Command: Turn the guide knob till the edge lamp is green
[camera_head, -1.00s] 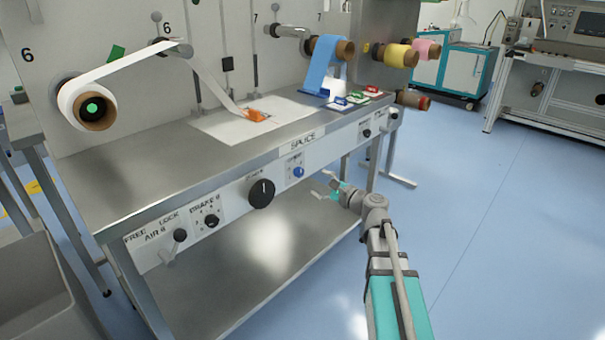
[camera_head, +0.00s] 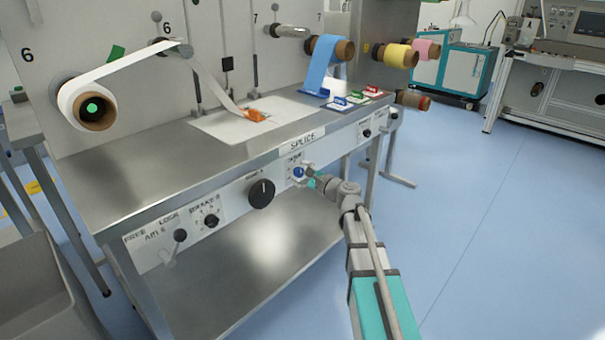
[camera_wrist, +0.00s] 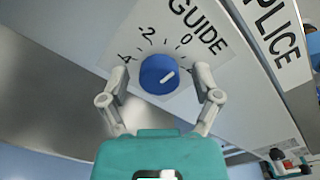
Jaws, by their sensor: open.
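The guide knob (camera_wrist: 158,75) is a round blue knob with a white pointer line, on a white scale plate (camera_wrist: 185,35) marked GUIDE. The pointer slants toward the upper right in the wrist view. In the head view the small blue guide knob (camera_head: 298,172) sits on the bench's front panel. My gripper (camera_wrist: 162,79) is open, with one finger on each side of the knob; I cannot tell whether they touch it. It also shows in the head view (camera_head: 311,177), close to the panel. I cannot make out an edge lamp.
A larger black knob (camera_head: 261,193) sits left of the guide knob on the same panel. The steel bench top (camera_head: 150,170) overhangs above, with a SPLICE label (camera_head: 303,142) on its front. A lower steel shelf (camera_head: 250,265) lies beneath. Blue floor is open at the right.

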